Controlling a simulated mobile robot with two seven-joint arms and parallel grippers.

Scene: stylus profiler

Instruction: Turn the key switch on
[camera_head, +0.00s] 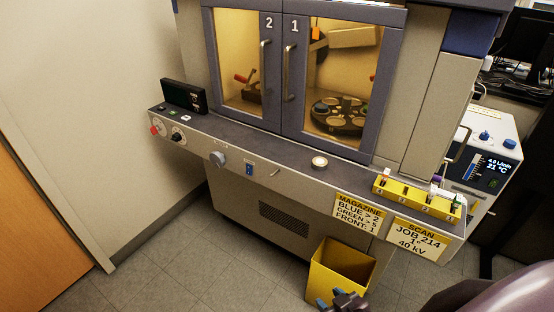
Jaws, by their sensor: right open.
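The machine's front ledge carries several controls. A black round switch (178,137) with a pale mark sits beside a red button (157,128) at the left end; it looks like the key switch, but it is too small to tell how it is turned. My right gripper (342,300) shows at the bottom edge, with blue fingertips, open and empty. It is in front of the yellow bin, low and far to the right of the switch. My left gripper is not in view.
Along the ledge are a grey-blue knob (218,159), a blue rocker (249,168) and a yellow rack (415,197) with small items. Glass doors (282,70) numbered 2 and 1 are shut above. A yellow bin (330,265) stands on the floor. The left floor is clear.

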